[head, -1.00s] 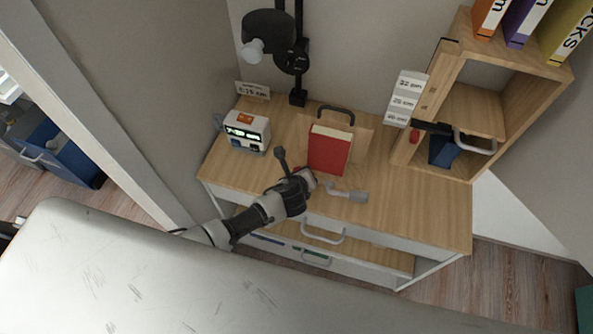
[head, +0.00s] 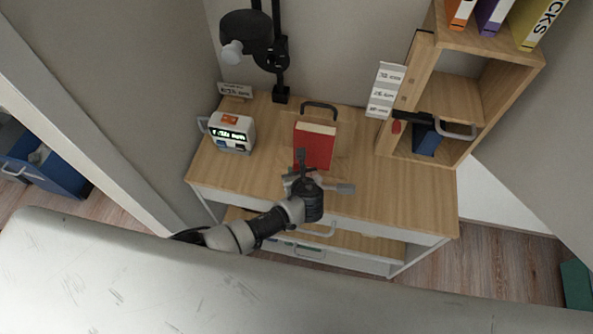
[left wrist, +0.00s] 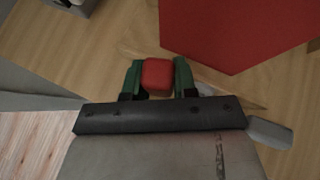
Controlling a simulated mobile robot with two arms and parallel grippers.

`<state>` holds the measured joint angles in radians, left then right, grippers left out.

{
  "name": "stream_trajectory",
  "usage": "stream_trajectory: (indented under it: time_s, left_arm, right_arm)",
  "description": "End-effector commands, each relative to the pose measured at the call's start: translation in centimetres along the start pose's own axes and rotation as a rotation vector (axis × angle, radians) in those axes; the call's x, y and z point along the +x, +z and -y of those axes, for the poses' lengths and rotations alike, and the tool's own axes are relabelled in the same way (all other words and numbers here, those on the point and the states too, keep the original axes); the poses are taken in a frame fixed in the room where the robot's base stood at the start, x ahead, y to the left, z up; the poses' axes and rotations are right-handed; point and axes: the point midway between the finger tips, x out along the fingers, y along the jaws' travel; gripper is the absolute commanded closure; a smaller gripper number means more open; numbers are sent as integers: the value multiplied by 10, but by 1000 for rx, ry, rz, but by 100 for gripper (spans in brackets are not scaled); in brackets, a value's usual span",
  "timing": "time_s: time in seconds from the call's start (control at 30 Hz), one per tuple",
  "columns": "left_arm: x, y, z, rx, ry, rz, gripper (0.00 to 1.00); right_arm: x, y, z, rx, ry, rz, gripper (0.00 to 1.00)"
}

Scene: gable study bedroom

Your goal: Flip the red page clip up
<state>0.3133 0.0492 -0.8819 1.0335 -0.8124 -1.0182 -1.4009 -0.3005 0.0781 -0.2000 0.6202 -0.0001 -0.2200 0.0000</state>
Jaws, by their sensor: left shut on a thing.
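The red book (head: 314,148) stands upright on the wooden desk, also large at the top right of the left wrist view (left wrist: 225,30). My left gripper (left wrist: 158,80) has its green fingertips on either side of a small red block, which I take for the red page clip (left wrist: 157,74). It is shut on this block, just in front of the book. In the head view my left gripper (head: 302,178) is at the desk's front, and its own wrist hides the fingertips and the clip. My right gripper is not in view.
A grey lever-like piece (head: 340,188) lies right of the gripper. A white device with a display (head: 232,132) and a black lamp (head: 246,32) are at the left. A wooden shelf unit (head: 473,150) stands at the right. The desk's right front (head: 415,195) is clear.

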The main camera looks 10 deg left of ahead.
Motion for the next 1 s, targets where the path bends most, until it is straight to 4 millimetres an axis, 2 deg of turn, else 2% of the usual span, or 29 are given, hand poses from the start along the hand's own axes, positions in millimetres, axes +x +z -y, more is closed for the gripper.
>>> stream_trajectory:
  time_s: [0.27, 0.3, 0.37, 0.73, 0.87, 1.0]
  left_arm:
    - [0, -2, -1, 8, 1, -2, 100]
    - [0, -2, -1, 8, 1, -2, 68]
    - [0, -2, -1, 8, 0, -2, 62]
    - [-6, -1, 0, 4, -1, -1, 62]
    - [-23, -1, -1, 4, -1, -2, 62]
    - [-49, -2, 0, 3, -3, -2, 62]
  right_arm:
    - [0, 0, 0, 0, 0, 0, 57]
    - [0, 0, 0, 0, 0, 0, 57]
    - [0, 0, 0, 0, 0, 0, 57]
    - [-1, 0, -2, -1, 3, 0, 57]
    - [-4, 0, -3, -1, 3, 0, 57]
    - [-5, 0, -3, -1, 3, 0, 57]
